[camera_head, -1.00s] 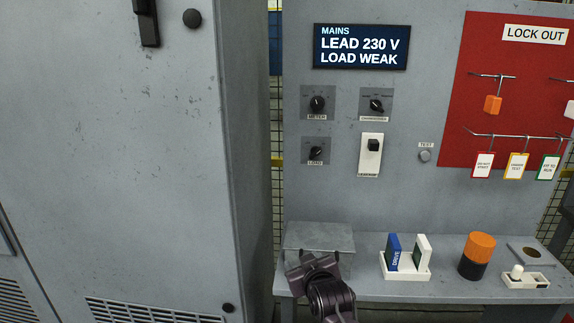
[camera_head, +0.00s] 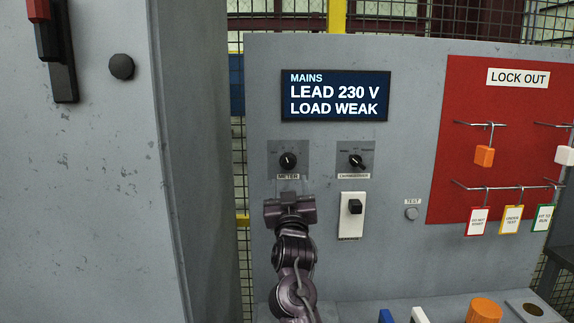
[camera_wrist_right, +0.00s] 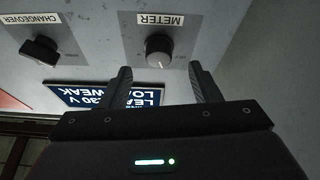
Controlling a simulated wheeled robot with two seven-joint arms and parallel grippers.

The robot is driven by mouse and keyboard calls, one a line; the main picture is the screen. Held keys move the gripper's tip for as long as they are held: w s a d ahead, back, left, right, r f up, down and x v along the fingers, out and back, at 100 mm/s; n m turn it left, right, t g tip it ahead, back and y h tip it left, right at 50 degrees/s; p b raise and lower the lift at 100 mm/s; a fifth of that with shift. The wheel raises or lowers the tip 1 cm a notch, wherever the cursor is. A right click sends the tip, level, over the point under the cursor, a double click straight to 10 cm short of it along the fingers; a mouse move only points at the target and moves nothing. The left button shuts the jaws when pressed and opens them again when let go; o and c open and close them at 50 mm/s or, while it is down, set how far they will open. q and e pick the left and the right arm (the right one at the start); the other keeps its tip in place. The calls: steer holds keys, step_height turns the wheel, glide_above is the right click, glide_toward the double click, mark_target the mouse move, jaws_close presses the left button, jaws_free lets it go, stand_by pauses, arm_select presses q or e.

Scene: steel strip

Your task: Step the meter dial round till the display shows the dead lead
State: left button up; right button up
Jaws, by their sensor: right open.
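The meter dial (camera_head: 287,160) is a black knob on a grey plate labelled METER, below the display. The display (camera_head: 335,95) reads "MAINS, LEAD 230 V, LOAD WEAK". My left gripper is not in view.
A changeover dial (camera_head: 356,161) is right of the meter dial, with a black switch (camera_head: 354,206) on a white plate below it. A test button (camera_head: 411,213) and a red lock-out board (camera_head: 440,190) with hanging tags are further right. A grey cabinet (camera_head: 90,200) stands at left.

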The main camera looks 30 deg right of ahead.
mark_target(288, 164)
steer(key=r, duration=0.1)
steer(key=w+r+p, duration=0.1)
steer(key=d+r+p, duration=0.1)
steer(key=shift+w+r, duration=0.1)
steer(key=shift+w, duration=0.15)
steer(key=w+d, duration=0.1)
steer(key=w+p, duration=0.1)
steer(key=w, duration=0.1)
steer(key=shift+d+r, duration=0.1)
steer(key=shift+d, duration=0.3)
steer(key=shift+w+d, duration=0.1)
steer(key=shift+w, duration=0.05)
steer(key=shift+r, duration=0.1)
steer(key=c, duration=0.9)
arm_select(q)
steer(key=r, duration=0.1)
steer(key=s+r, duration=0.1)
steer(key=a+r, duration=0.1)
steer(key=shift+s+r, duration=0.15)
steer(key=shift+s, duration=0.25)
arm_select(e)
steer(key=shift+c, duration=0.5)
